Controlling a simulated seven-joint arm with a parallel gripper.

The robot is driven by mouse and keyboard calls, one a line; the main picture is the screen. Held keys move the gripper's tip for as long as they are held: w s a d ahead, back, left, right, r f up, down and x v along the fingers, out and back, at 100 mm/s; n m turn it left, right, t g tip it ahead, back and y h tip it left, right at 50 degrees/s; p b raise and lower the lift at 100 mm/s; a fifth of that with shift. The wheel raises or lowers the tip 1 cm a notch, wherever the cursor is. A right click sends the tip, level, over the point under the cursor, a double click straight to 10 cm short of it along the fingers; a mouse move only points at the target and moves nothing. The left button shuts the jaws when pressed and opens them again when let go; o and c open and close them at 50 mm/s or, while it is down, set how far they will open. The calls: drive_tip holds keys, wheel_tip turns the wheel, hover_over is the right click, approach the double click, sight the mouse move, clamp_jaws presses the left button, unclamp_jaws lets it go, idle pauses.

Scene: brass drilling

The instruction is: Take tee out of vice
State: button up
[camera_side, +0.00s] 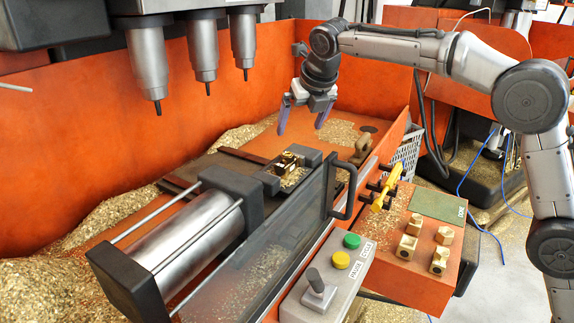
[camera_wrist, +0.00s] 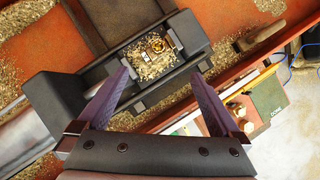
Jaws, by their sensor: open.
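The brass tee (camera_side: 287,160) sits in the vice (camera_side: 262,178), among brass chips. It also shows in the wrist view (camera_wrist: 158,45), between the dark vice blocks, with a round opening facing up. Chips partly cover the area around it. My gripper (camera_side: 304,115) is open and empty, with purple fingers spread, above and behind the vice in the side view. In the wrist view my fingers (camera_wrist: 163,82) point toward the vice, one on each side of the picture. They are apart from the tee.
Drill spindles (camera_side: 204,60) hang at the upper left. A clear guard with a black handle (camera_side: 345,190) stands along the vice's front. A control box (camera_side: 328,275) and a stand with several brass pieces (camera_side: 407,247) and a yellow-handled tool (camera_side: 387,186) are to the right.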

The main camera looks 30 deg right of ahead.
approach(289, 155)
drive_tip(key=x, duration=0.4)
drive_tip(key=shift+x, duration=2.4)
drive_tip(key=shift+w+r, duration=0.1)
drive_tip(key=shift+w, duration=0.1)
drive_tip(key=shift+c, duration=0.2)
drive_tip(key=c, duration=1.4)
clamp_jaws()
drive_tip(key=shift+f, duration=0.2)
